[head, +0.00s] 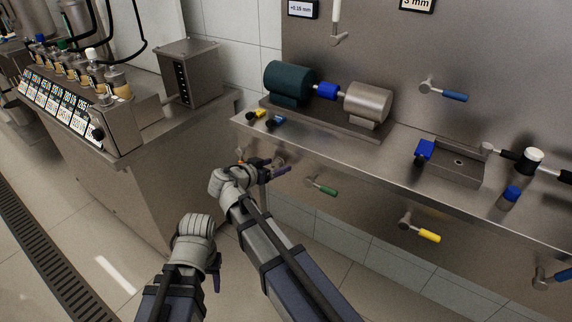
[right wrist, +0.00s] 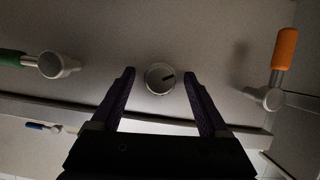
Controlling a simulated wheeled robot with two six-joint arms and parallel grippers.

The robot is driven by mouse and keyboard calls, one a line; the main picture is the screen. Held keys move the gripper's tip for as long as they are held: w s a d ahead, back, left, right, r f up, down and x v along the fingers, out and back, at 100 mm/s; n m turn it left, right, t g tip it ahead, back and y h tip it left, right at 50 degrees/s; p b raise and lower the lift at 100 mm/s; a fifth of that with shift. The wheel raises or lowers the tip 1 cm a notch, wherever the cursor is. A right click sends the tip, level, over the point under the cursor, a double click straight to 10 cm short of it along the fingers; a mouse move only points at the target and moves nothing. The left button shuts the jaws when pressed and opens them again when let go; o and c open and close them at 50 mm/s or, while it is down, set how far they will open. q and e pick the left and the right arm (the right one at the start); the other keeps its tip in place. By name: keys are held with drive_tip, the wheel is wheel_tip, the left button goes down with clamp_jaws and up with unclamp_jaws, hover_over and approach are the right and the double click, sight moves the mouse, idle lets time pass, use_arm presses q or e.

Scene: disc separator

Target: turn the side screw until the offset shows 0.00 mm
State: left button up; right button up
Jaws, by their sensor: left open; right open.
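The offset display (head: 300,8) at the top reads a small positive value that looks like +0.15 mm. A dark green motor (head: 288,82) and a silver drum (head: 367,103) are joined by a blue coupling (head: 326,91) on a base. A yellow-headed screw (head: 257,114) and a blue-headed screw (head: 275,121) sit at its left end. My right gripper (head: 270,167) is open at the front panel below the bench edge. In the right wrist view, a round knob (right wrist: 160,78) with a dark mark lies between its fingers (right wrist: 160,84), apart from both. My left gripper (head: 217,272) is open, low and empty.
A green-handled lever (head: 321,187) and a yellow-handled lever (head: 419,229) stick out of the front panel. An orange-handled lever (right wrist: 283,62) stands right of the knob. A bench with bottles (head: 92,66) is at left.

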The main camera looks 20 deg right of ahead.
drive_tip(key=shift+w+d+f, duration=0.15)
drive_tip(key=shift+w+d, duration=0.05)
drive_tip(key=shift+d, duration=0.05)
clamp_jaws()
idle(0.5)
